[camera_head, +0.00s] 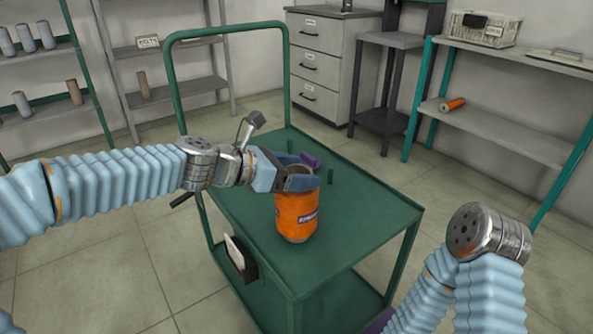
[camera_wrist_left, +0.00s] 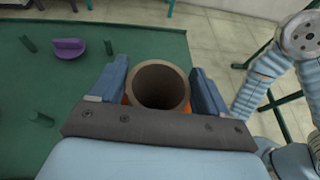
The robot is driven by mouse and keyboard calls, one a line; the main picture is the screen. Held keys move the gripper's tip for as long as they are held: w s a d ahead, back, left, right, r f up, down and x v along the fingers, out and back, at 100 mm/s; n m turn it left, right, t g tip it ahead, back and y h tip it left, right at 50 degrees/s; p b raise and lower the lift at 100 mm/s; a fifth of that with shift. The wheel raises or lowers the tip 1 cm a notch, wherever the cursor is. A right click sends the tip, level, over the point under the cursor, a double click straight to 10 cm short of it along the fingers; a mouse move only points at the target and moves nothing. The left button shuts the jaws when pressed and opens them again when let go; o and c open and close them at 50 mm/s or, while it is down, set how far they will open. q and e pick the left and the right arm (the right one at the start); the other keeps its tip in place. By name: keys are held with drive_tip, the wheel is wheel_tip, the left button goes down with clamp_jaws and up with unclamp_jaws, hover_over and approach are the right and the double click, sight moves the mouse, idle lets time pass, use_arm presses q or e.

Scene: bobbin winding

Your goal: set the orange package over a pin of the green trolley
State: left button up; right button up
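The orange package (camera_head: 297,217) is an upright orange cylinder around a brown tube (camera_wrist_left: 160,86). My left gripper (camera_head: 299,179) is shut on its top, with one finger on each side of the tube. The package is over the near part of the green trolley (camera_head: 372,218). I cannot tell whether its bottom touches the trolley top or whether a pin is under it. A green pin (camera_head: 330,176) stands behind it. The left wrist view shows several short pins, including a pin (camera_wrist_left: 108,47) ahead of the package.
A purple piece (camera_wrist_left: 70,48) lies on the trolley top among the pins. Another orange package (camera_head: 452,104) lies on the right shelf (camera_head: 500,130). A drawer cabinet (camera_head: 325,65) stands behind. The trolley's tall green handle (camera_head: 174,85) rises beside my left arm.

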use_arm(q)
drive_tip(key=o, duration=0.4)
drive_tip(key=shift+o, duration=0.2)
drive_tip(key=v, duration=1.4)
